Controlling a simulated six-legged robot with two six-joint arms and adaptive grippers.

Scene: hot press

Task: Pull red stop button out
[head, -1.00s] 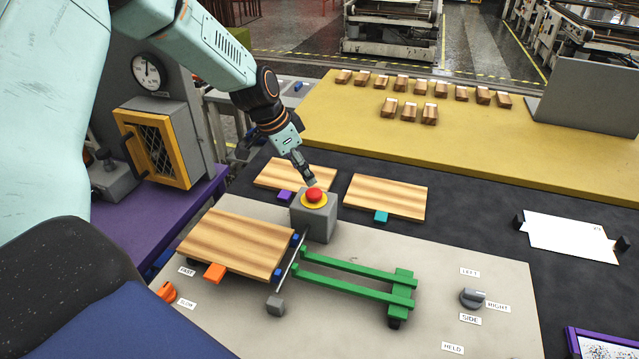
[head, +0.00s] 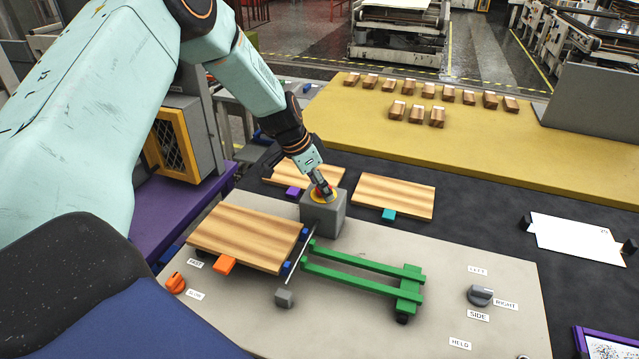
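The red stop button (head: 314,195) sits on a yellow ring on top of a grey box (head: 322,218) at the middle of the head view. My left gripper (head: 322,190) points down at the button from above, its fingers at the red cap and covering much of it. The fingers are small and overlap the cap, so I cannot tell whether they are closed on it. My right gripper is not in view.
Wooden boards (head: 245,237) lie left of the box, behind it and at its right (head: 393,196). A green rail frame (head: 365,270) stands in front. An orange knob (head: 175,283) and a grey knob (head: 480,295) are on the panel. A yellow table (head: 480,140) lies beyond.

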